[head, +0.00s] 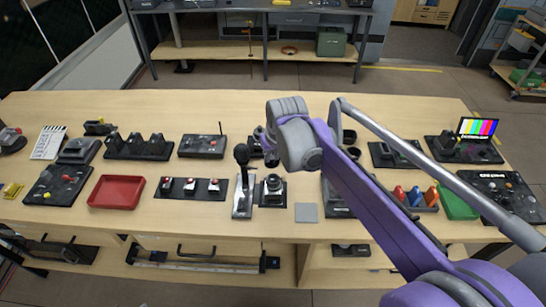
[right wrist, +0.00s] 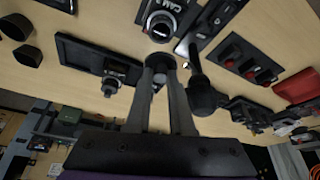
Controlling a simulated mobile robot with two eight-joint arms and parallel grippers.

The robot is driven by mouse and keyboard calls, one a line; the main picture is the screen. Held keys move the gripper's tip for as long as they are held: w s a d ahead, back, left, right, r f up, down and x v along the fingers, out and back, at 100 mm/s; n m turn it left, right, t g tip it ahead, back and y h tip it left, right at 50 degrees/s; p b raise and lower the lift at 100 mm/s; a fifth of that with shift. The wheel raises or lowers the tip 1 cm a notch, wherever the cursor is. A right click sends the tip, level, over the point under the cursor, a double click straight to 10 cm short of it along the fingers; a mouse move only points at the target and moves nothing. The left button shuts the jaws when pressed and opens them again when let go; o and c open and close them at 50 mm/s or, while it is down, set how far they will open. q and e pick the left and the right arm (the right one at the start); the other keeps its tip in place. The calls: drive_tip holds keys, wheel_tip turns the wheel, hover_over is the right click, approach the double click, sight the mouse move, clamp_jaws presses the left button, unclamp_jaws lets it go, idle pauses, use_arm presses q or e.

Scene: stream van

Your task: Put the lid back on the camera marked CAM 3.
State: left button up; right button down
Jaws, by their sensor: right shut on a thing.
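A camera (head: 272,188) with its lens facing up stands near the middle of the table, just right of a tall black lever. In the right wrist view the camera (right wrist: 161,27) shows at the top with a "CAM" label; I cannot read its number. My right gripper (right wrist: 161,70) is shut on a dark round piece, apparently the lid (right wrist: 160,61). It holds the piece on the far side of the camera; whether they touch is unclear. In the head view my right gripper (head: 270,152) is partly hidden by its own arm. My left gripper is not in view.
The lever (head: 241,157) with a black knob stands close beside the camera on the left. A grey square pad (head: 306,212) lies to the right. A button panel (head: 192,188) and a red tray (head: 117,192) lie farther left. My right arm hides part of the table.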

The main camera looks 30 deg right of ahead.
sight(274, 165)
drive_tip(key=shift+w+a, duration=0.1)
drive_tip(key=shift+w, duration=0.05)
drive_tip(key=shift+s+d+f+b, duration=0.25)
drive_tip(key=shift+s+f+b, duration=0.2)
drive_tip(key=shift+s+f, duration=0.25)
drive_tip(key=shift+w+a+f+b, duration=0.1)
drive_tip(key=shift+w+f+b, duration=0.1)
drive_tip(key=shift+f+b, duration=0.8)
wheel_tip(274, 165, down, 2)
drive_tip(key=shift+f, duration=0.2)
use_arm(q)
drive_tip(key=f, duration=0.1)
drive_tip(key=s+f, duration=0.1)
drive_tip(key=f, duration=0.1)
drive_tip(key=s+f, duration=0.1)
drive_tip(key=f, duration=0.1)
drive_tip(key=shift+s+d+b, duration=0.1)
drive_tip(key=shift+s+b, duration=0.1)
drive_tip(key=shift+b, duration=0.15)
use_arm(e)
drive_tip(key=shift+f, duration=0.2)
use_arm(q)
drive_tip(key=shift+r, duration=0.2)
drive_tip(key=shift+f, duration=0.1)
use_arm(e)
drive_tip(key=shift+f, duration=0.15)
drive_tip(key=shift+c, duration=1.1)
unclamp_jaws()
